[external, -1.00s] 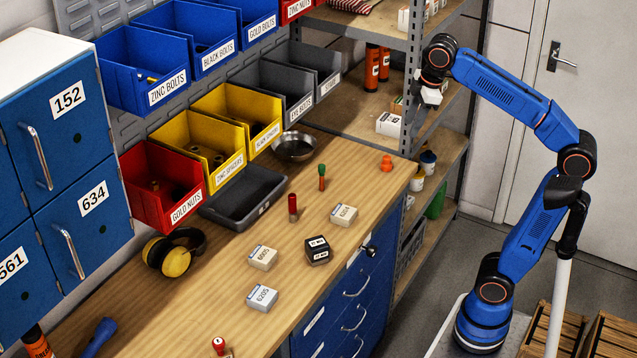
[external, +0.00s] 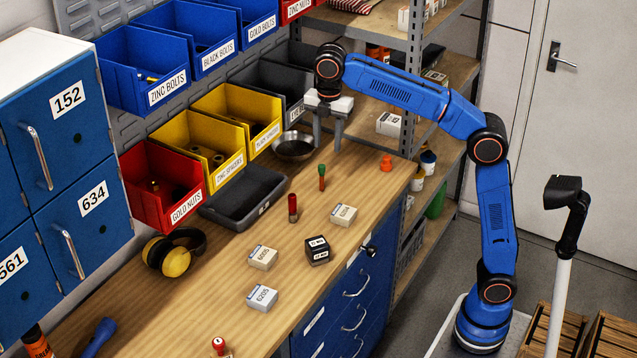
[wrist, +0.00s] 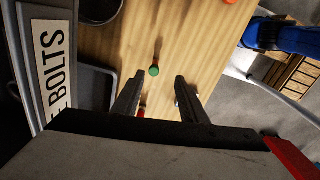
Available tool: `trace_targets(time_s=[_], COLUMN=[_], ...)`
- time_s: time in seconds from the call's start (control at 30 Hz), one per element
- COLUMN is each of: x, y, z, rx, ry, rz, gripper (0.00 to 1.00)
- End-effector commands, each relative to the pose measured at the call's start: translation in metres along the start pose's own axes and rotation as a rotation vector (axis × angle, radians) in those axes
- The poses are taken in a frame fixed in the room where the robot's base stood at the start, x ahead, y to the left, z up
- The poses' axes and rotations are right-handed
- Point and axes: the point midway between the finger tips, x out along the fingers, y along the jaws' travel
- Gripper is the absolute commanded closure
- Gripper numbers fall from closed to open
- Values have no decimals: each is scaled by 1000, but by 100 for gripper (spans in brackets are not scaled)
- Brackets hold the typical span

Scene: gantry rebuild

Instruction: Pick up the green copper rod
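The green copper rod (external: 322,176) stands upright on the wooden workbench (external: 228,238), with a green top and a copper-coloured lower part. In the wrist view its green top (wrist: 154,71) shows between and just past the fingertips, nearer the left finger. My gripper (external: 329,145) points down above the bench, higher than the rod in the external view. Its two fingers are apart and empty, as the wrist view (wrist: 158,76) also shows.
A red-topped rod (external: 292,207) stands close by, to the left. A steel bowl (external: 294,146), a dark tray (external: 245,196) and small boxes (external: 344,215) surround the area. Wall bins (external: 277,88) hang close to my gripper. An orange piece (external: 386,163) sits at right.

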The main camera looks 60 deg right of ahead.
Motion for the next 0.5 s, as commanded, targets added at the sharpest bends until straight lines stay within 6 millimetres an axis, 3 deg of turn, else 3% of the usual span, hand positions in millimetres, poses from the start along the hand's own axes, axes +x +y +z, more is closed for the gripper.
trace_targets(time_s=[0.23,0.5], x=[8,33], y=[14,12], z=[-15,-13], rx=[-79,-76], ry=[-4,-4], rz=[-19,-19], gripper=[61,61])
